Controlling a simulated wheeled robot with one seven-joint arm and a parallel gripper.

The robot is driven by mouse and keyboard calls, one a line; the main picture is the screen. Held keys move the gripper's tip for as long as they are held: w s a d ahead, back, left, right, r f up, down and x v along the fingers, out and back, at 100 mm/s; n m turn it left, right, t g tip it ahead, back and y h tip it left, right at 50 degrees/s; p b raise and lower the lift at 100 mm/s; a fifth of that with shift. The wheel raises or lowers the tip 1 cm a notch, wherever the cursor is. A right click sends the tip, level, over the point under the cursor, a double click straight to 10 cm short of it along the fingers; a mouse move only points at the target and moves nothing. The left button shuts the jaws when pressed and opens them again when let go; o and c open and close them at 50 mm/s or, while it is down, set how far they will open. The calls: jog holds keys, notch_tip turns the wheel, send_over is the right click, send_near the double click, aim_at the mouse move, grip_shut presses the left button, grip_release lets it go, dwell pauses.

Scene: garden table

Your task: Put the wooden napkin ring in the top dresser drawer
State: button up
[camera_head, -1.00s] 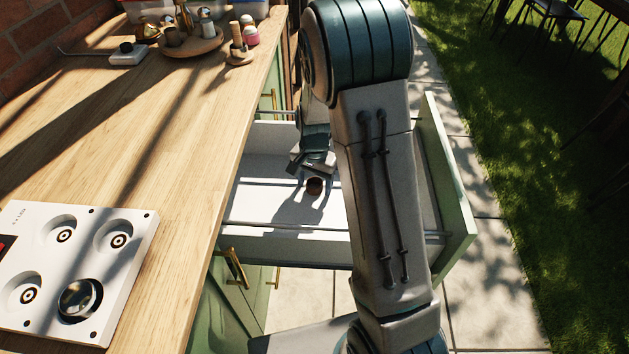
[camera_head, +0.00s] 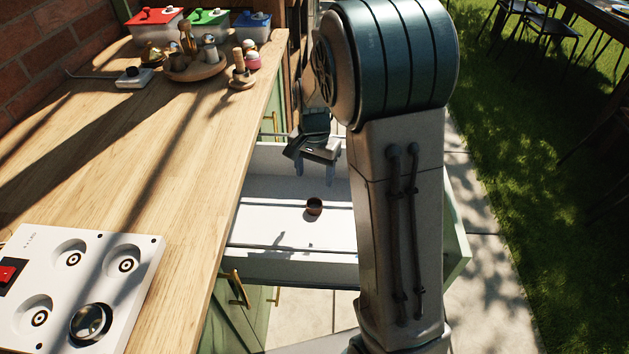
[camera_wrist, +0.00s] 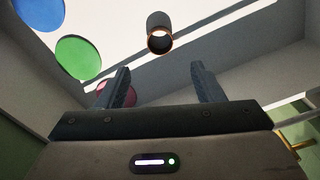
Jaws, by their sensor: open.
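The wooden napkin ring (camera_head: 314,206) is a small brown ring on the white floor of the open drawer (camera_head: 252,212). It also shows in the wrist view (camera_wrist: 159,41), beyond my fingertips and apart from them. My gripper (camera_head: 314,180) is open and empty above the drawer, a little behind the ring in the head view. In the wrist view its two fingers (camera_wrist: 158,82) are spread wide with nothing between them. The drawer is pulled out from the green dresser (camera_head: 228,315). My arm covers part of the drawer's right side.
On the wooden top (camera_head: 130,170) are a white panel with round sockets (camera_head: 110,262), a round tray of wooden pieces (camera_head: 222,66) and lidded boxes (camera_head: 208,18). Coloured discs (camera_wrist: 78,57) show in the wrist view.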

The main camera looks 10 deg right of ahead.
jog(key=s+r+n, duration=0.4)
jog(key=s, duration=0.6)
jog(key=s+r+n+t, duration=0.1)
jog(key=s+r+n, duration=0.3)
jog(key=s, duration=0.7)
jog(key=shift+d+t, duration=0.2)
jog(key=shift+t, duration=0.1)
jog(key=shift+w+r, duration=0.1)
